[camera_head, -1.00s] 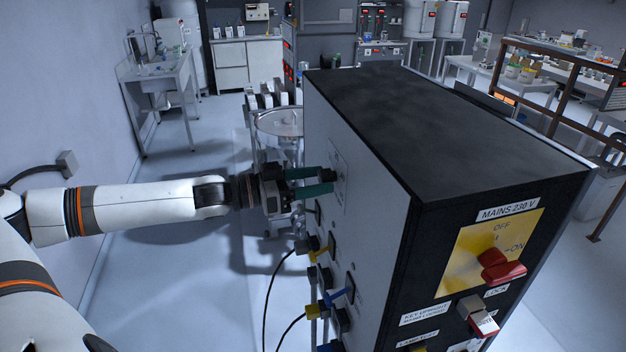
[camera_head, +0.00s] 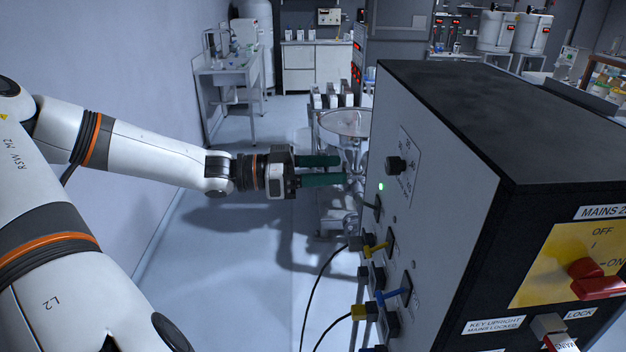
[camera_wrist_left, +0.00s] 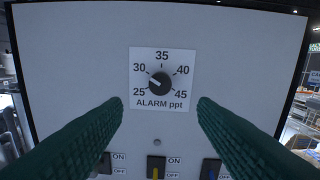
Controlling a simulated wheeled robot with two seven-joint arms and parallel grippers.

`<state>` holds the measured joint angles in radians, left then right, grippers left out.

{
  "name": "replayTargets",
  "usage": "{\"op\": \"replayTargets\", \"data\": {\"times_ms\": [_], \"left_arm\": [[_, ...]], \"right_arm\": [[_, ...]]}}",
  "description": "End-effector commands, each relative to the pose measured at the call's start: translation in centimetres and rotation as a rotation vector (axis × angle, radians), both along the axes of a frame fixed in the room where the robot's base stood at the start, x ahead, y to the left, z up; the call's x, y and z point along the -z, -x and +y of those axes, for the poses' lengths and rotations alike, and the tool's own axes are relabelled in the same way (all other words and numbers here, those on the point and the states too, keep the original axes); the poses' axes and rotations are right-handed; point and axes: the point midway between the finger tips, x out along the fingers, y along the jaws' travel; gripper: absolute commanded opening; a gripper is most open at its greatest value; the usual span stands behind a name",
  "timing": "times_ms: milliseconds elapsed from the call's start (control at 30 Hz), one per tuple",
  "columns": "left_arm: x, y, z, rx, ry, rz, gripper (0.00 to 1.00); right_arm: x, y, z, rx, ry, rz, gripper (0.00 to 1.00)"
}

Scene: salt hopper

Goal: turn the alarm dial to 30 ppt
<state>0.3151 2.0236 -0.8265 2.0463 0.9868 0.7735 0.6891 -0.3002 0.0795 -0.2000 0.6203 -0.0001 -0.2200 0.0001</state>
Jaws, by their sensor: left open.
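The alarm dial (camera_wrist_left: 162,84) is a black knob on a white scale plate marked 25 to 45, labelled ALARM ppt. In the left wrist view its white pointer aims left and slightly up, between 25 and 30 and nearer 30; the exact reading is hard to tell. The dial also shows in the head view (camera_head: 396,166), on the cabinet's pale side panel (camera_head: 430,190). My left gripper (camera_head: 342,170) is open and empty, its green fingers pointing at the panel, a clear gap short of the dial. My right gripper is out of view.
Below the dial are a lit green lamp (camera_head: 380,186) and several ON/OFF switches, including a yellow-levered (camera_head: 376,249) and a blue-levered one (camera_head: 392,294). Black cables hang beside them. A round metal pan (camera_head: 345,122) stands behind the gripper.

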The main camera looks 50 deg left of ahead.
Motion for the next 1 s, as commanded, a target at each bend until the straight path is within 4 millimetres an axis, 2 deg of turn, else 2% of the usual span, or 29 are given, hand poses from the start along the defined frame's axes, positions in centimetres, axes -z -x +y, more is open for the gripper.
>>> {"op": "replayTargets", "data": {"times_ms": [33,233,833,933,1000], "left_arm": [[0.3,0.5,0.5,-0.002,-0.004,0.000,0.53],[0.1,1.8,1.4,0.000,-0.001,0.001,0.53],[0.0,1.8,1.5,0.001,0.000,0.001,0.53],[0.9,1.3,1.7,-0.001,-0.007,-0.001,0.53],[2.6,0.3,2.1,-0.006,-0.025,-0.006,0.53]], "right_arm": [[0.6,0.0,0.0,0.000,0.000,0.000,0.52],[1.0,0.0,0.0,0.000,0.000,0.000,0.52],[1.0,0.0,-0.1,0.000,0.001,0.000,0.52],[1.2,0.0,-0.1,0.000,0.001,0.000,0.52],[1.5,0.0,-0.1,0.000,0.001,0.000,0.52]]}}
